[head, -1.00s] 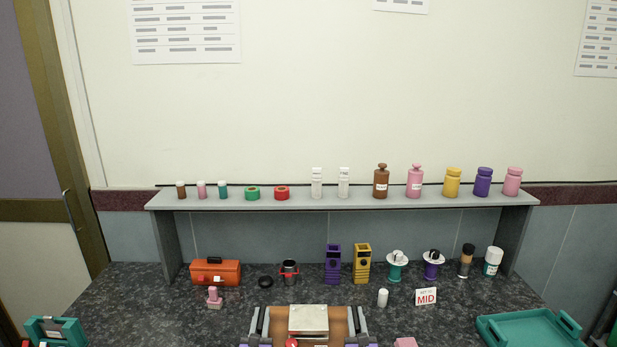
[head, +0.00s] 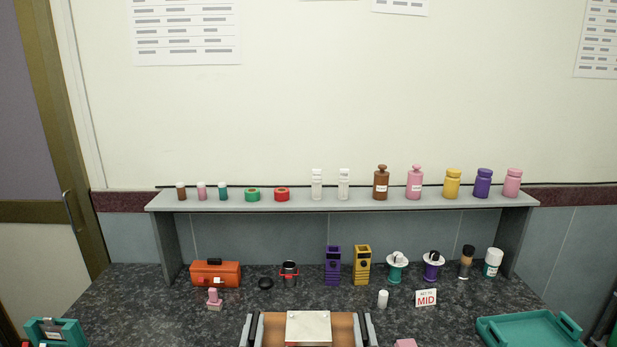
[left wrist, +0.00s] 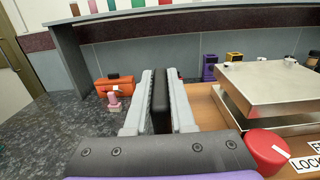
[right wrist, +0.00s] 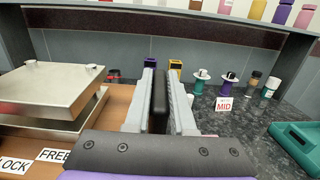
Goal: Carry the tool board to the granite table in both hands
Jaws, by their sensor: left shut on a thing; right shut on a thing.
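The tool board (head: 275,326) is a tan board bearing a square steel plate fixture (head: 308,326); it sits at the bottom middle of the head view, its near part cut off. My left gripper (head: 251,329) is shut on the black handle (left wrist: 160,100) at the board's left side. My right gripper (head: 368,329) is shut on the black handle (right wrist: 160,100) at its right side. A red knob (left wrist: 267,150) and labels show on the board in the wrist views. The dark speckled granite table (head: 200,325) spreads beyond and beside the board. Contact between them is hidden.
An orange toolbox (head: 215,273), purple and yellow holders (head: 362,265), cups and a MID sign (head: 426,298) stand towards the back, under a grey shelf (head: 300,201). A teal tray (head: 530,330) is at right, a teal case (head: 55,332) at left. Bare granite lies left of the board.

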